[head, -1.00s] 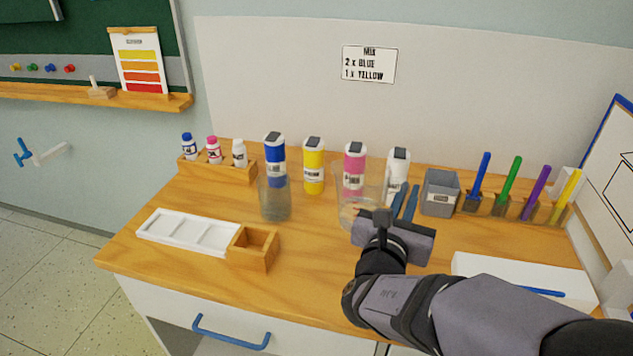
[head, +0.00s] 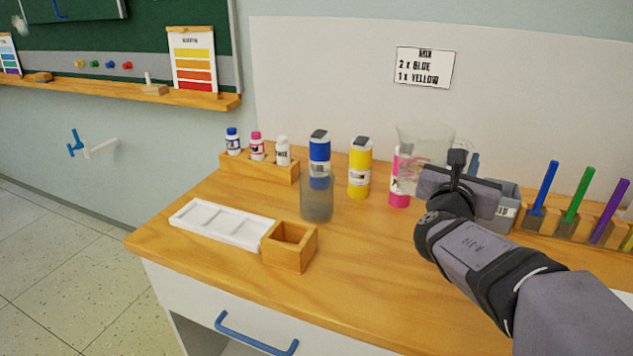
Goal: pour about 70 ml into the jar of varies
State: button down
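A clear jar (head: 316,203) with a greyish tint stands upright on the desk, in front of the blue bottle. My gripper (head: 446,168) is to its right and higher. It holds a clear wide-mouthed beaker (head: 418,146) above the desk, in front of the pink bottle. The beaker looks close to upright. A little clear liquid seems to be low in it, but the level is hard to read. The fingers are mostly hidden behind the gripper body.
Blue (head: 320,148), yellow (head: 359,172) and pink (head: 399,199) bottles stand at the back. A white palette (head: 222,225) and an open wooden box (head: 290,247) lie front left. A marker rack (head: 565,222) is at right. The desk before the jar is clear.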

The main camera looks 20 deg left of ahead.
aim_at(448, 144)
jog(key=w+a+n+y, duration=0.1)
jog(key=a+n+y, duration=0.1)
jog(key=a+y, duration=0.2)
jog(key=shift+w+a+r, duration=0.2)
jog(key=shift+a+r, duration=0.1)
jog(key=shift+a, duration=0.85)
